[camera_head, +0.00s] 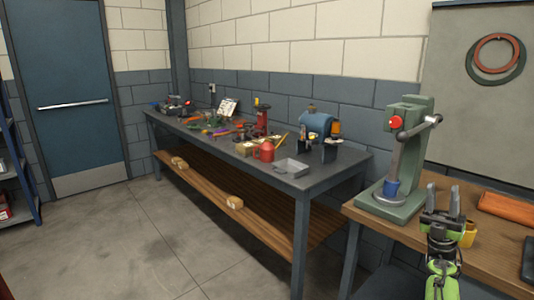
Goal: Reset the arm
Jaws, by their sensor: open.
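My gripper (443,201) shows at the lower right, on the end of my green and black arm. Its two grey fingers point up and stand apart, with nothing seen between them. It is in front of the wooden bench (482,253) and right of the base of the green press (400,155). From this one view I cannot tell how far it is from the bench or the press.
A long grey table (318,180) holds a blue machine (316,122), a red can (264,151), a grey tray (291,168) and many small tools. The floor (150,240) at left is clear.

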